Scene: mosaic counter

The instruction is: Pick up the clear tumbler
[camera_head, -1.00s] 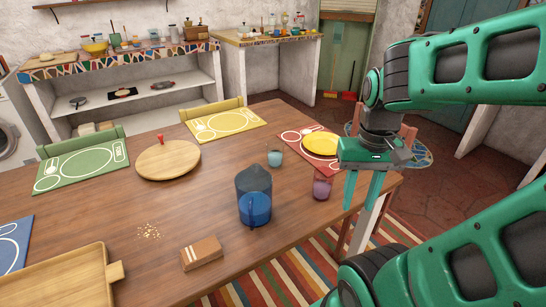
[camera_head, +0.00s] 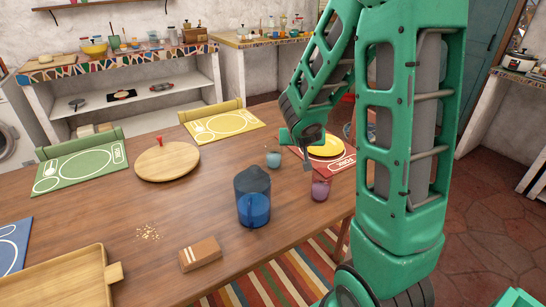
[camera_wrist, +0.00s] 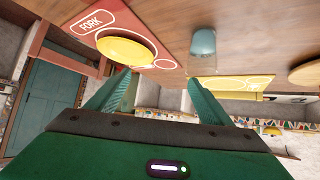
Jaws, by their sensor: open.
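The clear tumbler (camera_head: 273,158) stands upright on the wooden table, with teal content low inside it. In the wrist view, which is turned over, the tumbler (camera_wrist: 203,50) hangs from the table at top, right of centre, beyond my fingers. My gripper (camera_wrist: 160,82) is open, with nothing between its two green fingers. In the head view it is just right of the tumbler, apart from it, and mostly hidden by my wrist. A purple tumbler (camera_head: 320,188) stands nearer, to the right.
A blue pitcher (camera_head: 253,200) stands in front of the clear tumbler. A yellow plate (camera_head: 327,146) lies on a red placemat (camera_head: 342,163) beside my gripper. A round wooden board (camera_head: 167,161) is to the left. Table between board and tumbler is clear.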

